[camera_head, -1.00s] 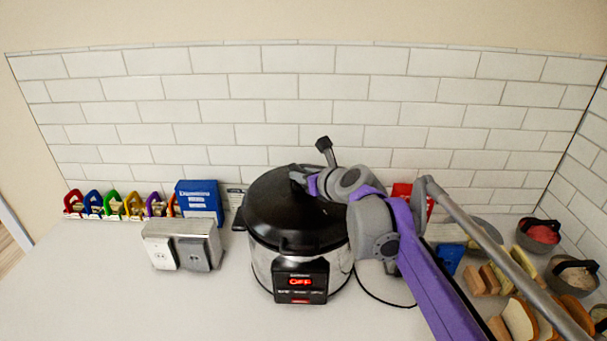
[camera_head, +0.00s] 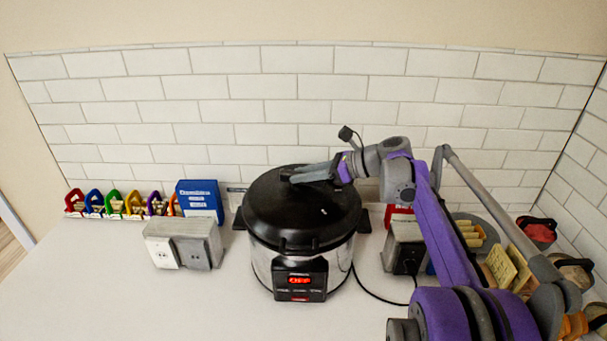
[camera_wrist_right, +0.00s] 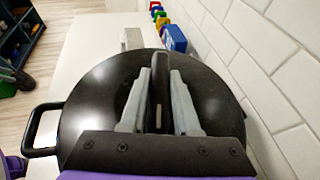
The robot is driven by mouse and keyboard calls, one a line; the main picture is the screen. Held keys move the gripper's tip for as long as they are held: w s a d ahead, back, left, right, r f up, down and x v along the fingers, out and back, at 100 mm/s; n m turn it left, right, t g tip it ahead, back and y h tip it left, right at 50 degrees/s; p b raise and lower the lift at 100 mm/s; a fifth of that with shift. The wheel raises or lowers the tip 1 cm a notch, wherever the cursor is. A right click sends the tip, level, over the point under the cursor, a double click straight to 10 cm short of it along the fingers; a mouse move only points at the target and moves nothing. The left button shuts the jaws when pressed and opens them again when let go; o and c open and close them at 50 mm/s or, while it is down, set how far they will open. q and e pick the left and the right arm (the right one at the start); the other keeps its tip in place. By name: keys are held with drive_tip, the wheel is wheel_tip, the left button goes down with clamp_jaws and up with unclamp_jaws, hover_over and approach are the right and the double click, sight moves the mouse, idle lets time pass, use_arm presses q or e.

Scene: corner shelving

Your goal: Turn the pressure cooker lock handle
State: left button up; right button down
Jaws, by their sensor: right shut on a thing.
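The pressure cooker (camera_head: 302,225) stands on the counter near the tiled wall. It has a black domed lid, a steel body and a front panel showing red "OFF". My right gripper (camera_head: 290,176) reaches in from the right and lies low over the back of the lid. In the right wrist view, my right gripper's fingers (camera_wrist_right: 159,95) are on both sides of the upright black lock handle (camera_wrist_right: 160,72) and shut on it. In the head view the handle is mostly hidden by the gripper. My left gripper is not in view.
A grey outlet box (camera_head: 183,244) stands to the left, with a blue box (camera_head: 200,200) and several coloured racks (camera_head: 115,204) behind it. Another outlet box (camera_head: 404,247), a cord and bread lie to the right. The front-left counter (camera_head: 130,300) is clear.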

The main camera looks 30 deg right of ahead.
drive_tip(key=shift+d+n+g+y, duration=0.1)
drive_tip(key=shift+n+g+y, duration=0.9)
drive_tip(key=shift+n+g, duration=0.3)
drive_tip(key=shift+n, duration=0.3)
drive_tip(key=c, duration=0.6)
unclamp_jaws()
drive_tip(key=shift+c, duration=0.2)
drive_tip(key=v, duration=0.9)
drive_tip(key=shift+d, duration=0.2)
drive_tip(key=shift+s+d+r, duration=0.3)
drive_tip(key=shift+d, duration=0.25)
